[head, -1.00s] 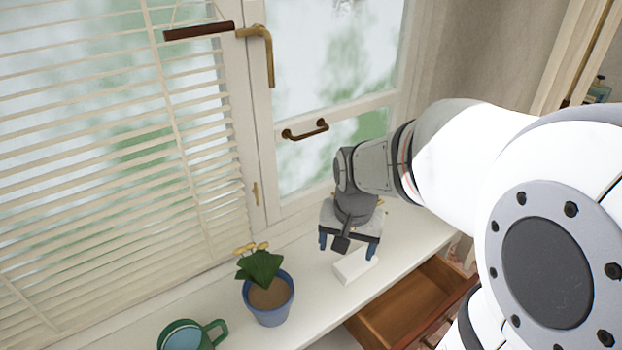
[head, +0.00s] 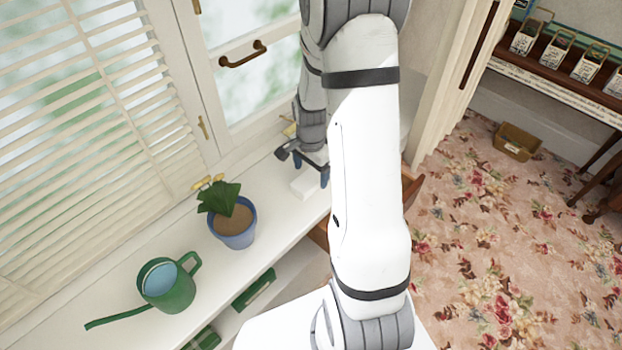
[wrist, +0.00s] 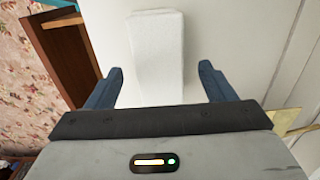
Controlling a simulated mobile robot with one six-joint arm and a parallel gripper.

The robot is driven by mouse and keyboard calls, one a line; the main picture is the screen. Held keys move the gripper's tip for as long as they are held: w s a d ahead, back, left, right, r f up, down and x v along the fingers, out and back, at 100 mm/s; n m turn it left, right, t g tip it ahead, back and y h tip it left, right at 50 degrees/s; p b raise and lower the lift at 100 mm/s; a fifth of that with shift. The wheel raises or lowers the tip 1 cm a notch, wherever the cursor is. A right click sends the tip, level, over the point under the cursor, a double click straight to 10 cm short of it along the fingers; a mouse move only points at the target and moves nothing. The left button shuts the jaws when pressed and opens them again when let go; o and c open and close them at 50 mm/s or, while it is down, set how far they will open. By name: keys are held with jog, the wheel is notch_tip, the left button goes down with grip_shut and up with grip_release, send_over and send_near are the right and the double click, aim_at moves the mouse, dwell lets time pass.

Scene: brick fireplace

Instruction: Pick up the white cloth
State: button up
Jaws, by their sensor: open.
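The white cloth (head: 306,187) is a pale block-like bundle on the white window counter, right of the plant pot in the head view. In the wrist view the cloth (wrist: 156,58) lies lengthwise ahead of my gripper, with its near end between the two blue fingers. My gripper (head: 311,172) is over the cloth, partly hidden by my arm in the head view. In the wrist view my gripper (wrist: 160,84) is open, with a gap on each side of the cloth. Whether the fingers reach down to the counter is hard to tell.
A blue pot with a green plant (head: 232,222) and a green watering can (head: 168,288) stand on the counter (head: 118,290) to the left. An open wooden drawer (wrist: 64,62) sticks out below the counter edge. The window with its handle (head: 243,55) rises behind.

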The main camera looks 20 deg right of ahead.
aim_at(311, 177)
jog(key=shift+f, duration=1.5)
jog(key=shift+s, duration=0.1)
jog(key=c, duration=1.1)
